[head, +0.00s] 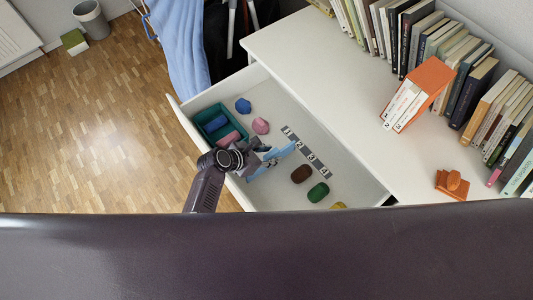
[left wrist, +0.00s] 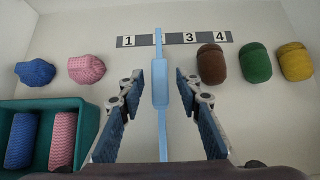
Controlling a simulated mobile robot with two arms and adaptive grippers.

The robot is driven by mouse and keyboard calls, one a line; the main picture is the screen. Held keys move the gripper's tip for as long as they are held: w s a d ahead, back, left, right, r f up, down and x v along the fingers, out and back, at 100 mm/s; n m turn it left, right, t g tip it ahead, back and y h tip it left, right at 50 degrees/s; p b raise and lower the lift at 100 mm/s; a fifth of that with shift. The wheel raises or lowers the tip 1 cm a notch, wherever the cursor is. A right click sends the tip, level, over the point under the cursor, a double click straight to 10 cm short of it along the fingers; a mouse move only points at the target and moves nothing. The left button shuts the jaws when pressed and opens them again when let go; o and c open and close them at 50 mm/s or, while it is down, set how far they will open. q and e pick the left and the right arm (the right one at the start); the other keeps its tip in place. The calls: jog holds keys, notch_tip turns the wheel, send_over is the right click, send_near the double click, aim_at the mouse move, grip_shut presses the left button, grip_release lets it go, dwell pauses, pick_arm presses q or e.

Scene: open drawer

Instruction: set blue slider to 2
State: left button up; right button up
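The blue slider (left wrist: 160,83) is a long light-blue strip with a wider block in its middle, in the open drawer; it also shows in the head view (head: 286,152). Its far end lies over the number strip (left wrist: 130,41), between 1 and 3, and mostly covers the 2. My left gripper (left wrist: 159,80) is open around the slider's block, one finger on each side, with a visible gap on both sides. In the head view my left gripper (head: 266,156) is over the drawer at the slider's near part. My right gripper is in neither view.
Brown (left wrist: 211,63), green (left wrist: 255,62) and yellow (left wrist: 294,61) rounded objects lie right of the slider. Blue (left wrist: 35,72) and pink (left wrist: 86,69) lumps lie left, near a teal box (left wrist: 88,112) holding blue and pink rolls. Drawer walls (head: 357,207) surround them.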

pick_arm(q)
jog(key=v, duration=1.2)
jog(key=shift+f, duration=0.15)
